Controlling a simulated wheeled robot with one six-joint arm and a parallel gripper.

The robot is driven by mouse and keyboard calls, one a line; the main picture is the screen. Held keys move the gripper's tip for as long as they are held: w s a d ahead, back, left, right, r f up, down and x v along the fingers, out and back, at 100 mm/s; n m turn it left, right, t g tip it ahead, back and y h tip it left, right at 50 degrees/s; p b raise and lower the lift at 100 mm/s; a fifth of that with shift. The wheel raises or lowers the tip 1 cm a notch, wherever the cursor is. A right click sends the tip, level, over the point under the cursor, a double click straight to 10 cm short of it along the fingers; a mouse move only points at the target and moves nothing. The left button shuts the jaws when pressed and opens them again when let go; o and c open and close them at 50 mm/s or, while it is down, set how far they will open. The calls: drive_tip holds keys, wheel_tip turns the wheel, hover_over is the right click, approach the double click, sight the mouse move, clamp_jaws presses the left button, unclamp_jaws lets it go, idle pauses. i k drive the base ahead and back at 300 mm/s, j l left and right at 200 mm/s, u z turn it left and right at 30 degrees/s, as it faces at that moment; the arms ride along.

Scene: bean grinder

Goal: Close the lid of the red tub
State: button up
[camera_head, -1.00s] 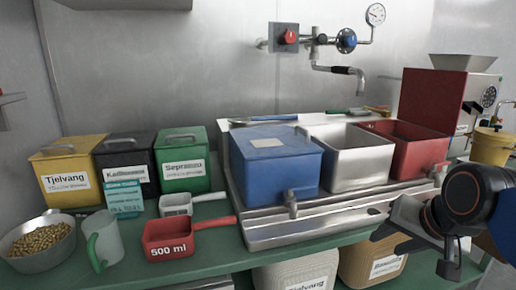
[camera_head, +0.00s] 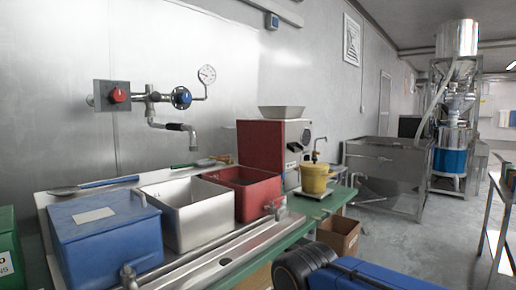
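The red tub (camera_head: 243,194) is at the right end of a row of three tubs on a steel stand, left of centre in the head view. Its top is open and I see its inside walls. I cannot make out a separate lid; a tall red panel (camera_head: 260,146) rises behind the tub and appears to be part of a machine. A small tap sits at the tub's front right corner. My gripper is out of view; only dark and blue parts of my arm show at the bottom edge.
An open steel tub (camera_head: 193,212) and a closed blue tub (camera_head: 108,238) stand left of the red one. A wall tap (camera_head: 178,126) hangs above. A yellow pot (camera_head: 316,178) stands to the right. Open floor lies beyond the green bench's right end.

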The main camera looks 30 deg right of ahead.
sight(260, 143)
drive_tip(key=l+u, duration=0.35)
drive_tip(key=l, duration=1.25)
drive_tip(key=l+u, duration=0.15)
drive_tip(key=l, duration=0.35)
drive_tip(key=l+u, duration=0.15)
drive_tip(key=l, duration=0.35)
drive_tip(key=k+l+u, duration=0.15)
drive_tip(key=l, duration=0.35)
drive_tip(key=l+u, duration=0.15)
drive_tip(key=l, duration=0.35)
drive_tip(key=k+l+u, duration=0.2)
drive_tip(key=l, duration=0.25)
drive_tip(key=l+u, duration=0.15)
drive_tip(key=l, duration=0.45)
drive_tip(key=k+l+u, duration=0.1)
drive_tip(key=l, duration=0.45)
drive_tip(key=k+l+u, duration=0.15)
drive_tip(key=l, duration=0.4)
